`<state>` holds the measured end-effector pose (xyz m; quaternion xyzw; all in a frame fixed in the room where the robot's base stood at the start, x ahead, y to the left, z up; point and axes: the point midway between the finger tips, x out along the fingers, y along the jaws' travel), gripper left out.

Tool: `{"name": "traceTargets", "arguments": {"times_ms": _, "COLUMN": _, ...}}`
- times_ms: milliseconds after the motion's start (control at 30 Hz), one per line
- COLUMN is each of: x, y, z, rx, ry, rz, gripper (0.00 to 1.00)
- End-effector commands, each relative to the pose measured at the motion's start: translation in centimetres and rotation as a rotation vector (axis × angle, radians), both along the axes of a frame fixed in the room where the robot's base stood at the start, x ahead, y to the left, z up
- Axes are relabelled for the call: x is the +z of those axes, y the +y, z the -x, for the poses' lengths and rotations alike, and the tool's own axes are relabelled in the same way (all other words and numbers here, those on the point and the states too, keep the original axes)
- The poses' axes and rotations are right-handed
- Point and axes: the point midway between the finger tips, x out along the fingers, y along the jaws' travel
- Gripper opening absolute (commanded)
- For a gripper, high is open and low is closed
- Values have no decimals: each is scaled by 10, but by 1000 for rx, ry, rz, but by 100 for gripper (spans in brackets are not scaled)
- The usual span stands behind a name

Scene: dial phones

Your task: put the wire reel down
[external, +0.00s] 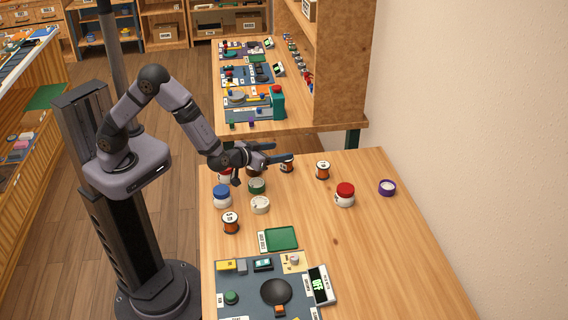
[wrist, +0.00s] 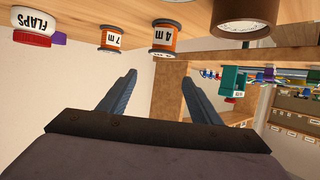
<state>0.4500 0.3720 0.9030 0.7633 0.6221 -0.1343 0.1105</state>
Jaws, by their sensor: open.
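My gripper (external: 286,151) is open and empty, low over the far left part of the table. In the wrist view, which is upside down, its two blue-grey fingers (wrist: 160,84) are spread apart with nothing between them. An orange and black wire reel (external: 287,166) stands on the table close by the fingertips; a finger partly covers it. The wrist view shows a reel labelled 4 m (wrist: 165,38) and one labelled 7 m (wrist: 112,38), both apart from the fingers. Another reel (external: 323,170) stands to the right and one more (external: 230,223) nearer the front left.
A red-lidded jar (external: 345,195), a purple-rimmed round container (external: 387,187), a blue-lidded jar (external: 222,196), a green tin (external: 257,186) and a cream tin (external: 260,205) stand around. A green tray (external: 281,239) lies nearer the front. The table's right side is clear.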

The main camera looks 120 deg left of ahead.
Motion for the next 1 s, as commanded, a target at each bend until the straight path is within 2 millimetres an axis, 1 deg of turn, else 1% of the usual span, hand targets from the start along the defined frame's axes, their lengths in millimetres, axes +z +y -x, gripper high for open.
{"name": "traceTargets", "arguments": {"times_ms": 33, "x": 8, "y": 0, "z": 0, "rx": 0, "ry": -3, "rz": 0, "gripper": 58}}
{"name": "traceTargets", "arguments": {"times_ms": 100, "x": 17, "y": 0, "z": 0, "rx": 0, "ry": -3, "rz": -2, "gripper": 58}}
{"name": "traceTargets", "arguments": {"times_ms": 300, "x": 31, "y": 0, "z": 0, "rx": 0, "ry": 1, "rz": 1, "gripper": 58}}
{"name": "traceTargets", "arguments": {"times_ms": 833, "x": 33, "y": 0, "z": 0, "rx": -4, "ry": 1, "rz": 2, "gripper": 58}}
{"name": "traceTargets", "arguments": {"times_ms": 933, "x": 35, "y": -8, "z": -9, "rx": -44, "ry": -8, "rz": 19, "gripper": 58}}
{"name": "traceTargets", "arguments": {"times_ms": 1000, "x": 37, "y": -20, "z": -22, "rx": -105, "ry": -18, "rz": 45, "gripper": 58}}
